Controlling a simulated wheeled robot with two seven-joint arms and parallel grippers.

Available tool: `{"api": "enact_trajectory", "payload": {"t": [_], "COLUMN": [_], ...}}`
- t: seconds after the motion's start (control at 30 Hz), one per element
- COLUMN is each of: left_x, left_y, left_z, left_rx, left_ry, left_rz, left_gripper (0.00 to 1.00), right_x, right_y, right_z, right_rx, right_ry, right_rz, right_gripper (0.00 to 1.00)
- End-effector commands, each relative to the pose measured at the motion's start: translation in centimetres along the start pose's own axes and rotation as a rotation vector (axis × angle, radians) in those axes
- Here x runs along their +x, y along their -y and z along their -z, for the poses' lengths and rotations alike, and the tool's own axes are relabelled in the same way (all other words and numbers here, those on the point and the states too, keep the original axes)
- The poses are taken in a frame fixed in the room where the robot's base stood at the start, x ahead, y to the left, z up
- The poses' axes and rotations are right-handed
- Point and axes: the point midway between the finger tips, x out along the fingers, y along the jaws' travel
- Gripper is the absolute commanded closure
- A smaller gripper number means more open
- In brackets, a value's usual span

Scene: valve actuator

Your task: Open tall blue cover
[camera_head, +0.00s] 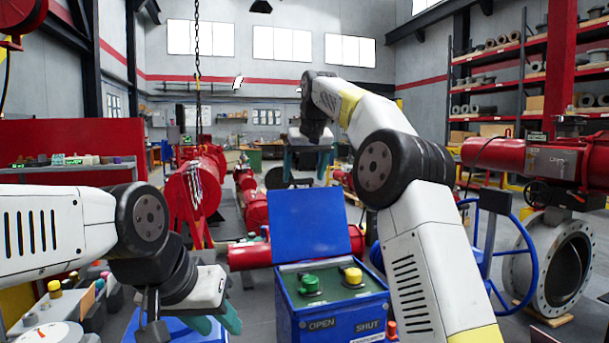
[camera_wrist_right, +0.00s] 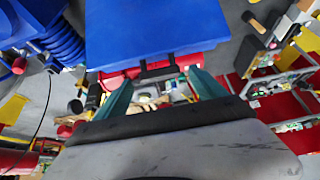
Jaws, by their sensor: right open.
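The tall blue cover (camera_head: 312,222) stands raised, nearly upright, at the back of a blue control box (camera_head: 340,318). The box top shows a green knob (camera_head: 310,283) and a yellow knob (camera_head: 353,275), with OPEN and SHUT labels on the front. My right gripper (camera_head: 307,170) is behind and above the cover, its teal fingers apart and empty. In the right wrist view a large blue panel (camera_wrist_right: 155,28), which looks like the cover, lies beyond the fingertips; contact cannot be made out. My left gripper (camera_head: 217,324) is low at the left, its teal fingers apart with nothing seen between them.
A red pipe (camera_head: 250,255) runs behind the box. A blue handwheel (camera_head: 528,270) and a large grey flange (camera_head: 562,265) stand at the right. Below my left gripper is another blue surface (camera_head: 172,325), partly hidden. A side bench at the left holds small parts.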

Motion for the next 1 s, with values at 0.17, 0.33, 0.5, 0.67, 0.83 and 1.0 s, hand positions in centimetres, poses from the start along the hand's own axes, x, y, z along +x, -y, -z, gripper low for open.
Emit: {"api": "enact_trajectory", "payload": {"t": [0.17,0.33,0.5,0.67,0.83,1.0], "left_x": [0.0,0.0,0.0,0.0,0.0,0.0], "left_y": [0.0,0.0,0.0,0.0,0.0,0.0], "left_z": [0.0,0.0,0.0,0.0,0.0,0.0], "left_rx": [0.0,0.0,0.0,0.0,0.0,0.0], "left_ry": [0.0,0.0,0.0,0.0,0.0,0.0], "left_rz": [0.0,0.0,0.0,0.0,0.0,0.0], "left_gripper": [0.64,0.64,0.64,0.64,0.64,0.64], "right_x": [-3.2,-5.6,-6.8,-7.1,-7.1,-7.9], "right_y": [0.1,0.0,0.0,0.0,0.0,-0.5], "right_z": [0.2,0.2,0.1,0.1,0.0,-0.6], "right_rx": [-0.001,0.001,0.0,0.0,0.0,-0.001], "right_ry": [-0.007,-0.005,-0.004,-0.004,-0.004,-0.006], "right_rz": [0.001,0.0,0.0,0.0,0.0,-0.003], "right_gripper": [0.2,0.2,0.2,0.2,0.2,0.2]}}
